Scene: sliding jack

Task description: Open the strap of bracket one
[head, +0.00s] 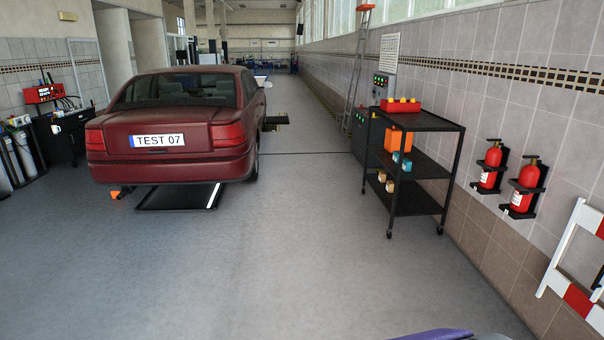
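Two black brackets are fixed to the tiled wall at the right, each holding an upright red fire extinguisher. The farther bracket (502,157) holds one extinguisher (490,165). The nearer bracket (542,178) holds the other extinguisher (523,187). No label shows which is bracket one. Dark bands cross both extinguishers, but whether each strap is shut is too small to tell. My gripper's fingers are not in view. A purple and grey piece at the bottom edge seems to be part of me, well short of the wall.
A black shelf cart (414,166) with a red box (400,105) stands left of the extinguishers. A red and white barrier (577,297) leans at the lower right. A dark red car (172,130) stands at the left. The grey floor between is clear.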

